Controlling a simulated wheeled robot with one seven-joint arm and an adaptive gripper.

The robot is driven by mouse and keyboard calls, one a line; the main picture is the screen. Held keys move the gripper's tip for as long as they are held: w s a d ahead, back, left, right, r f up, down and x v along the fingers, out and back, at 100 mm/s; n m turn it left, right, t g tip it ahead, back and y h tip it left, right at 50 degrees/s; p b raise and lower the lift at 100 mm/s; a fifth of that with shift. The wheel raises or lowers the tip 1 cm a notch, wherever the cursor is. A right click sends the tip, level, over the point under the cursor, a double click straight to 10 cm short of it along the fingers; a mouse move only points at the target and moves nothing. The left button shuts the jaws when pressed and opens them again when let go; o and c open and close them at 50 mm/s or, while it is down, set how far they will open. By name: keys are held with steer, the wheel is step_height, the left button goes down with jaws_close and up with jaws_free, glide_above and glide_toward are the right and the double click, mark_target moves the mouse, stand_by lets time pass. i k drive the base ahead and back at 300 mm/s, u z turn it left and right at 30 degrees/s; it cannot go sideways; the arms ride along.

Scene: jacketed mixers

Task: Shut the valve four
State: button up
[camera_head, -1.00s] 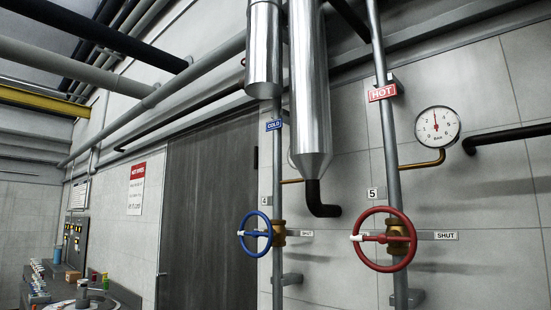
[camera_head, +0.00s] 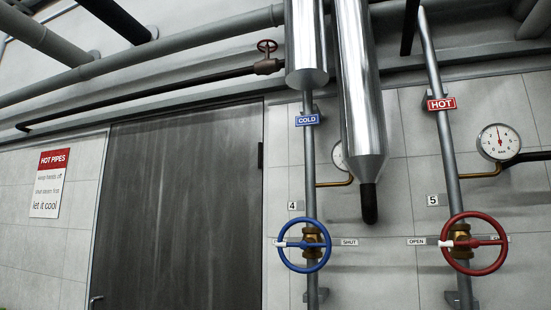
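Valve four is the blue handwheel (camera_head: 303,268) on a brass body (camera_head: 313,241), under the number 4 plate (camera_head: 296,206) and the blue COLD sign (camera_head: 307,119). A white mark sits at the left side of its rim. My gripper is not in view.
The red handwheel (camera_head: 473,268) of valve five is to the right, with OPEN (camera_head: 417,241) on its left. Shiny jacketed pipes (camera_head: 361,100) hang above. A dark door (camera_head: 185,210) and a HOT PIPES sign (camera_head: 50,184) are on the left. A gauge (camera_head: 499,142) is at right.

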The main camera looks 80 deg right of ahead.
mark_target(280, 243)
steer(key=i, duration=1.3)
steer(key=z, duration=4)
